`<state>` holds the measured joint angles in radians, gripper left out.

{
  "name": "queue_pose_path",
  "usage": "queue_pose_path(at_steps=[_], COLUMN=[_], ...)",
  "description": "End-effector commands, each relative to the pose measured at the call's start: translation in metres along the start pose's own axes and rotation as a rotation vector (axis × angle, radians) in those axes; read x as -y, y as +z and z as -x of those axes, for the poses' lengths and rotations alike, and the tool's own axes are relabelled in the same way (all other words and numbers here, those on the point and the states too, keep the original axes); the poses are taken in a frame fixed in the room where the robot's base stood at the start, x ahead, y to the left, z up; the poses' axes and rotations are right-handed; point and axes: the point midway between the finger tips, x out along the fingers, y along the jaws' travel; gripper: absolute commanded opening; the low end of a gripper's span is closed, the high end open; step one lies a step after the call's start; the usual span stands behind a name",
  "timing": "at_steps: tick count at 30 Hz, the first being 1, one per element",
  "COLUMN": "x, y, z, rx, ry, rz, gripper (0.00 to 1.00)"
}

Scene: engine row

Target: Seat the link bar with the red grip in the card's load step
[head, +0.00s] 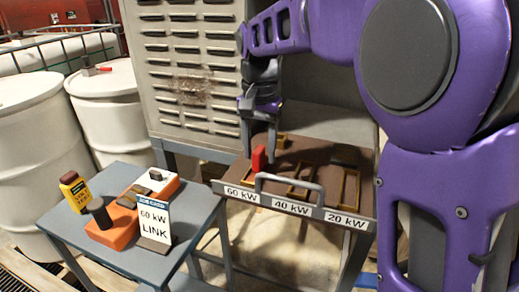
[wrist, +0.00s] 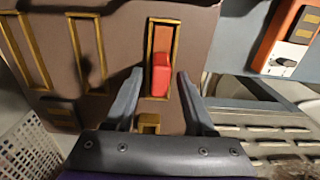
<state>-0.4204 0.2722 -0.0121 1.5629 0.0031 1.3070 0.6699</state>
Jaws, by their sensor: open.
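The card (head: 154,222) reads "60 kW LINK" and stands on the small side table. The link bar's red grip (head: 258,160) stands up from the brown panel behind the "60 kW" label (head: 240,194). In the wrist view the red grip (wrist: 161,75) and an orange strip of the bar (wrist: 163,38) show inside the rightmost brass frame (wrist: 177,45). My gripper (head: 259,146) is above the panel, pointing down. In the wrist view my gripper (wrist: 160,78) is open, one finger on each side of the red grip, with visible gaps. The bar's lower end is hidden.
Brass frames behind "40 kW" (head: 291,208) and "20 kW" (head: 344,220) look empty. A grey handle (head: 290,181) crosses the panel's front edge. Orange devices (head: 113,233) and a yellow-black meter (head: 74,188) sit on the side table. White drums (head: 112,110) stand left.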

Motion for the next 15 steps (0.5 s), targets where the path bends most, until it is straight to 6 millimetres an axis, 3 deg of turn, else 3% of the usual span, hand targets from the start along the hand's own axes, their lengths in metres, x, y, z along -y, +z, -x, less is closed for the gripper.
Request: queue_pose_path(at_steps=[15], x=[0.0], y=[-0.001], z=[0.098], rx=[-0.003], ry=[-0.002], rz=[0.0], gripper=[0.55])
